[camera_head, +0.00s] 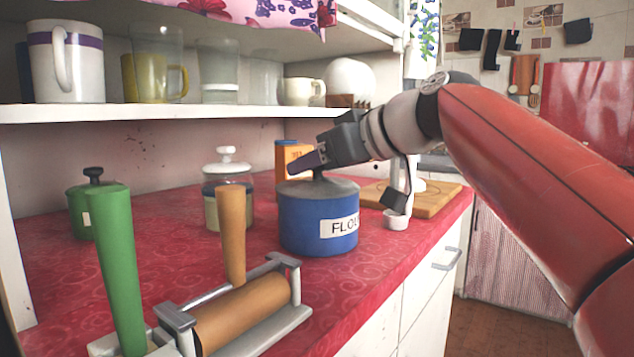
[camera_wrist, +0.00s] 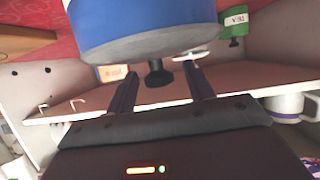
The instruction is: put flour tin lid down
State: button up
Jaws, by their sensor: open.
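The blue flour tin (camera_head: 300,225) stands upright on the red oilcloth counter, its white label partly reading "FLO". Its grey lid (camera_head: 345,187) sits on top of the tin, and a dark knob shows under my gripper. My gripper (camera_head: 308,162) is at the lid's knob, coming in from the right. In the wrist view, which looks upside down, the tin (camera_wrist: 140,18), the lid (camera_wrist: 170,43) and the black knob (camera_wrist: 157,76) show. The knob is between the two parted fingers of my gripper (camera_wrist: 161,70), with gaps on both sides.
A green tin (camera_head: 82,212) is at left. A rolling device with upright handles (camera_head: 240,315) is in front. A wooden board (camera_head: 436,200) lies at right. The shelf (camera_head: 200,112) holds cups above.

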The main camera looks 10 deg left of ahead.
jog(key=shift+x, duration=1.05)
